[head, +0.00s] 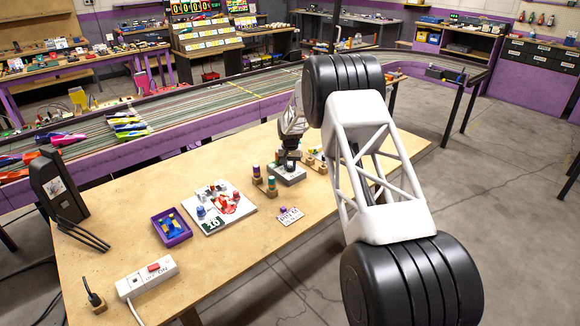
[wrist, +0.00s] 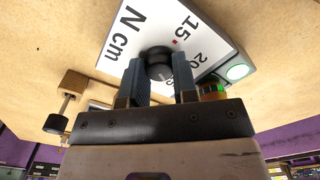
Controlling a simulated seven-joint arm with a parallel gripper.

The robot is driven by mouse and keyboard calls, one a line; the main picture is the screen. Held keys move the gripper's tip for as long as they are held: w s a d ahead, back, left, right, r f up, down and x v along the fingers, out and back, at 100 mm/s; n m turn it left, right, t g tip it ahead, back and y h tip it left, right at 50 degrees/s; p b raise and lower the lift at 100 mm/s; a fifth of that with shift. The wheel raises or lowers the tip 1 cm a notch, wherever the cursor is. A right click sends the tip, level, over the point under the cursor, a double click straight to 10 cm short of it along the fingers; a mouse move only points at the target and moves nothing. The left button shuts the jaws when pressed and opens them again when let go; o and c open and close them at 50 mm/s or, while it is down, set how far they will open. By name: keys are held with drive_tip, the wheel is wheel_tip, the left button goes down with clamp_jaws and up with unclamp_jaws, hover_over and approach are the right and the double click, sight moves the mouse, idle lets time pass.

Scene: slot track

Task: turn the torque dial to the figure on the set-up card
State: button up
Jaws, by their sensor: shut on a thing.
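The torque dial (wrist: 158,64) is a black round knob on a white face marked N cm (wrist: 125,35), with 15 and 20 readable. A small red mark shows beside the 15; no pointer on the knob can be made out. My gripper (wrist: 160,82) has its two blue-grey fingers closed on either side of the knob. In the head view my gripper (head: 290,155) is over the grey dial box (head: 287,175) on the bench. A green card (head: 212,224) with a white figure, too small to read surely, lies at the white board's front edge.
A white board (head: 235,215) holds a red car body and small parts. A purple tray (head: 172,227), a white power strip (head: 147,277) and a small label plate (head: 290,217) lie on the bench (head: 240,265). Small wooden stands (head: 265,185) are close left of the dial box.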

sight(290, 167)
drive_tip(key=o, duration=0.9)
drive_tip(key=shift+r, duration=3.9)
